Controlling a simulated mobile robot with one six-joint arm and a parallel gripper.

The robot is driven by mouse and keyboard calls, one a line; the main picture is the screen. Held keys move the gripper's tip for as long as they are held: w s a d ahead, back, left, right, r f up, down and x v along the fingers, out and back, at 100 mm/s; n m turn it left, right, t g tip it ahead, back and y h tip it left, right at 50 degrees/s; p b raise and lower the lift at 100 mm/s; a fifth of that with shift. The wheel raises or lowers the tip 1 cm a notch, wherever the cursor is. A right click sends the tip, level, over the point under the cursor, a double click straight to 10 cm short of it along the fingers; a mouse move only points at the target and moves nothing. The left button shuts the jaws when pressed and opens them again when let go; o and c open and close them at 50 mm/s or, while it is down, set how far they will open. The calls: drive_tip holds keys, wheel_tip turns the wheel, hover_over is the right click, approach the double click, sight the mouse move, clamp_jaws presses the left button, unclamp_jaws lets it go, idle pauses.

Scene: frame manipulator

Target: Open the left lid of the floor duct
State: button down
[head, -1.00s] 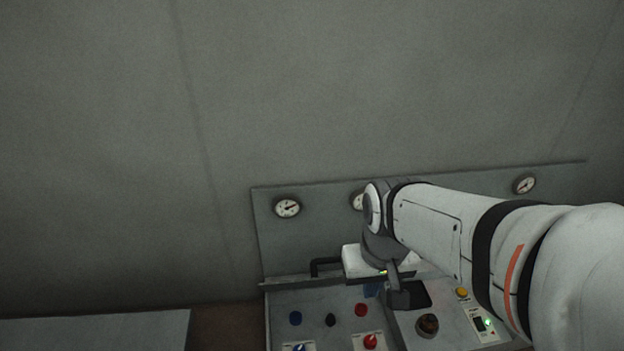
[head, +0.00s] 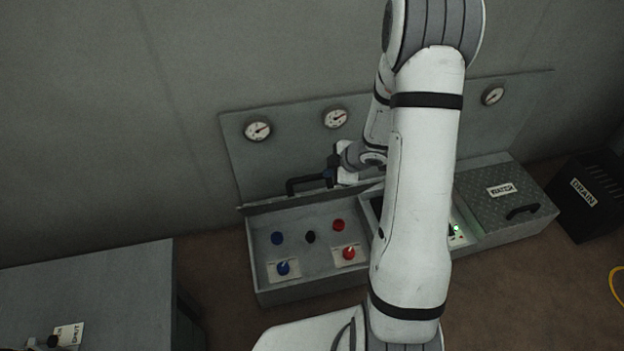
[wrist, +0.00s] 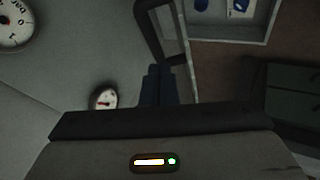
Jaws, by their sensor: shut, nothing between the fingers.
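The floor duct (head: 275,290) stands along the wall. Its left lid (head: 290,201) is swung up at the back and shows nearly edge-on, with its black handle (head: 292,186) on the wall side. The left compartment lies open, showing blue, black and red knobs. My gripper (head: 332,176) is shut and empty, beside the right end of the handle. In the wrist view my dark fingertips (wrist: 158,72) are together close to the handle (wrist: 150,28). I cannot tell whether they touch it.
A wall panel with gauges (head: 257,131) rises behind the duct. A closed lid marked WATER (head: 485,195) is at right, with a dark DRAIN box (head: 590,200) beyond. A grey cabinet (head: 110,285) stands front left. My arm hides the middle of the duct.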

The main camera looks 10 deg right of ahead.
drive_tip(key=shift+y, duration=0.3)
drive_tip(key=b+x, duration=0.1)
drive_tip(key=x, duration=0.2)
drive_tip(key=b+x, duration=0.2)
drive_tip(key=x, duration=0.2)
drive_tip(key=b+x, duration=0.2)
drive_tip(key=x, duration=0.1)
drive_tip(key=shift+s+a+f, duration=0.2)
drive_tip(key=shift+f, duration=0.15)
